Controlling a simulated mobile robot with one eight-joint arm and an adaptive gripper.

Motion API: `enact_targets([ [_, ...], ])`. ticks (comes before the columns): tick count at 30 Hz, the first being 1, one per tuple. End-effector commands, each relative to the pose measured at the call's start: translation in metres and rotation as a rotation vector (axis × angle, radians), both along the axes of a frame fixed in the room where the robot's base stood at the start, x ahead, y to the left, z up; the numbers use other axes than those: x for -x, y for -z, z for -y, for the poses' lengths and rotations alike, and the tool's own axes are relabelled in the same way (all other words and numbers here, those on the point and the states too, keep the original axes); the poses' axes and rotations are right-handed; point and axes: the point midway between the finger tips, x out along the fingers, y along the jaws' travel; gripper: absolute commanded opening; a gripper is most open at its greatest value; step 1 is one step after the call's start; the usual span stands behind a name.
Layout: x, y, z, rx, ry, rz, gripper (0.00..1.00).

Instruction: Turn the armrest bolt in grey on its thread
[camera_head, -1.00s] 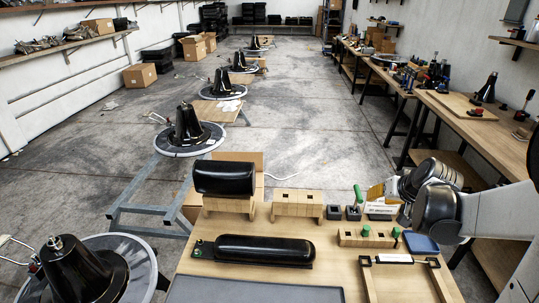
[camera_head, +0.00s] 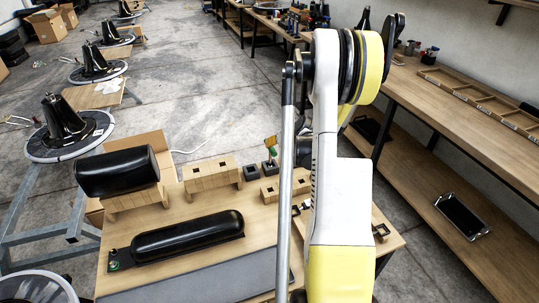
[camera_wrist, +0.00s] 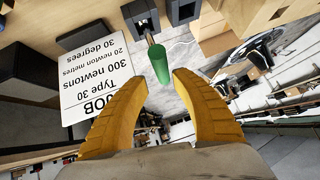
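My gripper (camera_wrist: 161,82) has two orange-yellow fingers that stand apart in the wrist view. A green-handled tool (camera_wrist: 158,63) shows just beyond and between the fingertips; its metal shank runs to a dark block (camera_wrist: 143,18). I cannot tell whether a finger touches it. In the head view the yellow fingertips (camera_head: 270,141) are small, close to the green handle (camera_head: 272,152) above the dark blocks. A long black armrest pad (camera_head: 188,235) lies on the wooden table, with a small green spot (camera_head: 114,265) on its left end plate. I cannot make out a grey bolt.
A black cylinder-shaped cushion (camera_head: 117,172) rests on a wooden cradle (camera_head: 135,199). A wooden block (camera_head: 212,174) with holes stands beside it. A grey mat (camera_head: 205,282) covers the table's front. A printed job card (camera_wrist: 93,68) lies near the tool. My arm hides the table's right part.

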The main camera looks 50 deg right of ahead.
Motion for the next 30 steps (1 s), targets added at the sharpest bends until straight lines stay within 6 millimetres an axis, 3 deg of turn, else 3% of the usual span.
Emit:
enact_targets([
  [9, -0.028, 0.037, 0.004, 0.001, -0.001, 0.000, 0.32],
  [16, -0.030, 0.036, 0.005, 0.001, 0.000, -0.001, 0.32],
  [17, -0.030, 0.036, 0.005, 0.001, 0.000, -0.001, 0.28],
  [20, -0.030, 0.036, 0.005, 0.001, -0.001, 0.000, 0.00],
  [30, -0.030, 0.036, 0.005, 0.000, -0.001, -0.001, 0.00],
])
